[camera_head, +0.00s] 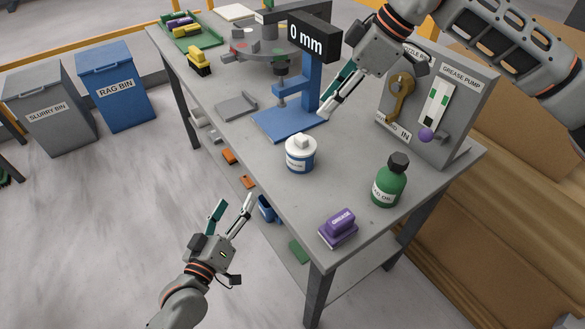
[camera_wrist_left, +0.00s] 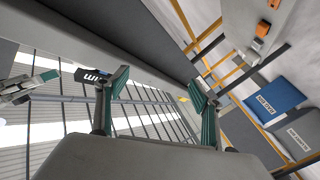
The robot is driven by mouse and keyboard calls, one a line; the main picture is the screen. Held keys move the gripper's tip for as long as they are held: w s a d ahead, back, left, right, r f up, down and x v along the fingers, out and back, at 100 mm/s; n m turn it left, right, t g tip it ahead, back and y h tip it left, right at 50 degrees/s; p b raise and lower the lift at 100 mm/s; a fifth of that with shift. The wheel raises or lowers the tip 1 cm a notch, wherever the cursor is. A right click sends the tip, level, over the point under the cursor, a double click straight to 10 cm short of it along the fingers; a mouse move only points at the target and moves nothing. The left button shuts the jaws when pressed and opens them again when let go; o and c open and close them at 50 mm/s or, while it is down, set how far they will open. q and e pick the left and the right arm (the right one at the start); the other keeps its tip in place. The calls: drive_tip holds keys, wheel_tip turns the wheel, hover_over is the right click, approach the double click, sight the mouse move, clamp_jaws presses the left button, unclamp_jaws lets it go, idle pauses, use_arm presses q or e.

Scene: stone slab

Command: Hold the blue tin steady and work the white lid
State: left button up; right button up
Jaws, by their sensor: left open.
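The blue tin (camera_head: 300,163) has a white label band and stands upright on the grey bench top. The white lid (camera_head: 301,146), with a raised square knob, sits on top of it. My left gripper (camera_head: 234,203) is open and empty, off the bench's front edge, below and left of the tin. Its two spread fingers also show in the left wrist view (camera_wrist_left: 159,84), with nothing between them. My right gripper (camera_head: 323,108) appears open and empty above the bench, behind and right of the tin, apart from it. The tin is not recognisable in the left wrist view.
A blue gauge stand (camera_head: 284,122) with a "0 mm" display (camera_head: 312,37) stands behind the tin. A green oil bottle (camera_head: 388,186) and a purple grease block (camera_head: 338,226) are to the right and front. A grease pump panel (camera_head: 460,108) stands at the right. Bench around the tin is clear.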

use_arm(q)
drive_tip(key=w+r+n+t+y, duration=0.2)
drive_tip(key=w+r+n+y, duration=0.1)
drive_tip(key=r+n, duration=0.55)
drive_tip(key=w+r+n+t+y, duration=0.2)
drive_tip(key=w+r+n+y, duration=0.1)
drive_tip(key=r+n, duration=0.6)
drive_tip(key=n+g+h, duration=0.5)
drive_tip(key=n+g, duration=0.3)
drive_tip(key=n, duration=0.4)
approach(297, 164)
drive_tip(key=shift+m, duration=0.25)
drive_tip(key=x, duration=0.5)
drive_tip(key=shift+w+a+f, duration=0.1)
drive_tip(key=shift+w+a, duration=0.05)
drive_tip(key=shift+w+f, duration=0.2)
drive_tip(key=shift+w, duration=0.1)
drive_tip(key=shift+d+x, duration=0.1)
drive_tip(key=shift+x, duration=1.65)
drive_tip(key=shift+d+x, duration=0.15)
drive_tip(key=shift+x, duration=1.6)
drive_tip(key=c, duration=1.7)
